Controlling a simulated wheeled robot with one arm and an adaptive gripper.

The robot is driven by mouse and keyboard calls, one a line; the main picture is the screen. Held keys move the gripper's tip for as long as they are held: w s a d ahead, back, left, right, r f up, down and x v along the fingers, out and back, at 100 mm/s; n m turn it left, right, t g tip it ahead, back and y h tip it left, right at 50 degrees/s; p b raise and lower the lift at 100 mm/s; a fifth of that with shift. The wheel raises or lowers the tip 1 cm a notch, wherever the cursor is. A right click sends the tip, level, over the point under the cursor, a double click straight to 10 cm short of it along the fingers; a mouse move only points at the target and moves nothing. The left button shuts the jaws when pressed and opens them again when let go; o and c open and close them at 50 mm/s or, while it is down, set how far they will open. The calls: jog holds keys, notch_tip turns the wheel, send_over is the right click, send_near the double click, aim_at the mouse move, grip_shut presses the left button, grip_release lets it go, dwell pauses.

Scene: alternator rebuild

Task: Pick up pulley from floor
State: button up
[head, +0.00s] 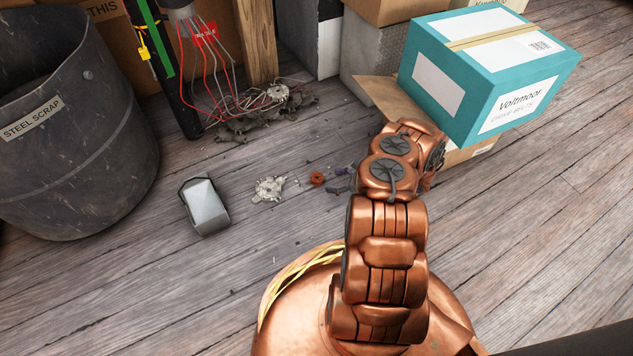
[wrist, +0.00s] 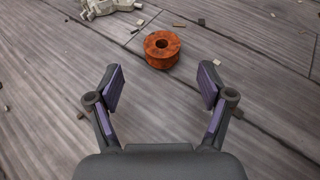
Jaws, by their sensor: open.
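The pulley (wrist: 162,49) is a small rusty orange-brown ring with a centre hole, lying flat on the wooden floor. It also shows in the head view (head: 317,179) as a small rusty spot left of my arm. In the wrist view my gripper (wrist: 162,82) is open and empty. The pulley lies just beyond the fingertips, roughly centred between them, and no finger touches it.
A pale broken casting (head: 269,188) and small debris lie near the pulley. A grey metal block (head: 204,206) sits further left, by the steel scrap bin (head: 80,130). Wires and scrap (head: 260,115) lie behind. A teal box (head: 485,75) stands on cardboard at right.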

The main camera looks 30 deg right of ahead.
aim_at(320, 178)
jog(key=b+x, duration=0.3)
jog(key=x, duration=0.2)
jog(key=shift+w+d+f, duration=0.1)
jog(key=shift+w+f, duration=0.05)
jog(key=shift+f, duration=0.15)
jog(key=shift+w+a+f+b, duration=0.15)
jog(key=shift+w+a+b, duration=0.25)
jog(key=shift+w, duration=0.15)
jog(key=c, duration=1.4)
